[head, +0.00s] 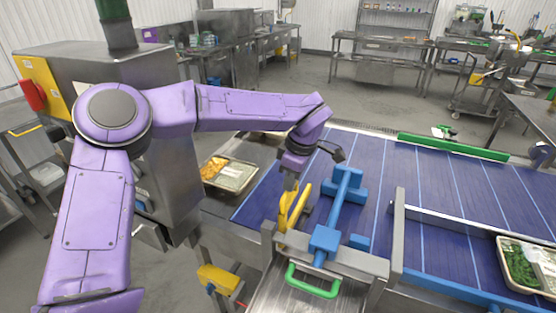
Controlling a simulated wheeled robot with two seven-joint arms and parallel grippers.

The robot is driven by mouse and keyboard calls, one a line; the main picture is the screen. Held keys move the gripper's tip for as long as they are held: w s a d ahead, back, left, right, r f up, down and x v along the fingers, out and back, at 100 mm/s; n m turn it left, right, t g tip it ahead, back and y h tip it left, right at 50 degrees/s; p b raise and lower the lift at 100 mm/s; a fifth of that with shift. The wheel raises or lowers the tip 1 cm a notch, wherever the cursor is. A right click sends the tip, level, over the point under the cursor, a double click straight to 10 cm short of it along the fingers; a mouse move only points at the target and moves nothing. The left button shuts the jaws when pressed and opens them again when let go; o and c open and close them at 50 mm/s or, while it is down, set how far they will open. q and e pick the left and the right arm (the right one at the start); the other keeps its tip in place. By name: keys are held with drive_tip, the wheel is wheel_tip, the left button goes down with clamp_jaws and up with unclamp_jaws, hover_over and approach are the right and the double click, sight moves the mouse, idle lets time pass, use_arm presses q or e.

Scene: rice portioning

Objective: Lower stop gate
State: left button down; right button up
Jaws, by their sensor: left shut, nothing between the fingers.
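My left gripper (287,222) has yellow fingers that point down at the near left edge of the blue conveyor. It is shut, with nothing seen between the fingers. A blue T-shaped bar (345,196) lies across the belt just right of the gripper, apart from it as far as I can tell. Its near end meets a blue block at a grey metal frame (345,258) with a green handle (313,283). I cannot tell for sure which of these parts is the stop gate. The gripper's tips are close to the frame's left end. My right gripper is not in view.
A food tray (232,176) stands at the belt's left end, and another tray (518,262) with green food is at the right. A grey rail (470,222) and a green guide (452,147) run along the conveyor (425,185). The belt's middle is clear.

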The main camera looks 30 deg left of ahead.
use_arm(q)
drive_tip(key=shift+s+d+f, duration=0.1)
drive_tip(key=shift+s+f, duration=0.15)
drive_tip(key=shift+f, duration=0.25)
wheel_tip(320, 180, up, 15)
drive_tip(key=d+p, duration=0.2)
drive_tip(key=p, duration=0.1)
drive_tip(key=shift+w+d+f, duration=0.15)
drive_tip(key=shift+w+d, duration=0.15)
drive_tip(key=shift+w, duration=0.15)
